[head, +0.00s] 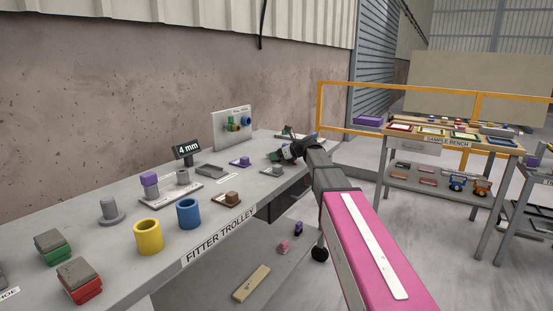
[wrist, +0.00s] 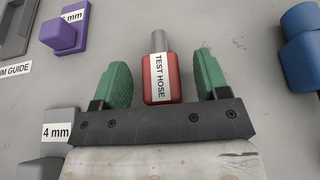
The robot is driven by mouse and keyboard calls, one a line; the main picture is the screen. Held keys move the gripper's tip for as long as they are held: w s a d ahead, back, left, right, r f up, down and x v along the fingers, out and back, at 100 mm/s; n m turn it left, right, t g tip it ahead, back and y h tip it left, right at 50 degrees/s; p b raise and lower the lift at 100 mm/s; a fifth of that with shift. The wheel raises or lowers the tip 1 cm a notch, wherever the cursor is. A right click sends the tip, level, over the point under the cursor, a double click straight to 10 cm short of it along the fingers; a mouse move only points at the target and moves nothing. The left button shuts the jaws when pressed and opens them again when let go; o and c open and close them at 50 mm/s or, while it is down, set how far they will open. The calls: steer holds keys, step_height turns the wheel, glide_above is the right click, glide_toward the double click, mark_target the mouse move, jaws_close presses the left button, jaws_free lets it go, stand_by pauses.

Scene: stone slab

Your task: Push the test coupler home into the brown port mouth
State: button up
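The test coupler (wrist: 162,75) is a red body labelled TEST HOSE with a grey round tip, in the middle of the wrist view. My gripper (wrist: 160,78) is open, its green fingers on either side of the red body with a small gap at each side. In the head view my gripper (head: 288,152) is over the far part of the trolley, and I cannot make out the coupler there. An upright panel (head: 222,138) at the back of the trolley carries small coloured ports; I cannot surely tell which is the brown mouth.
The trolley top (head: 130,238) holds a yellow cup (head: 148,237), a blue cup (head: 188,214) and several coloured blocks. A purple block (wrist: 63,36) and a blue part (wrist: 303,55) flank my gripper in the wrist view. A sample bench (head: 450,133) stands at right.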

steer(key=c, duration=1)
steer(key=shift+r, duration=0.1)
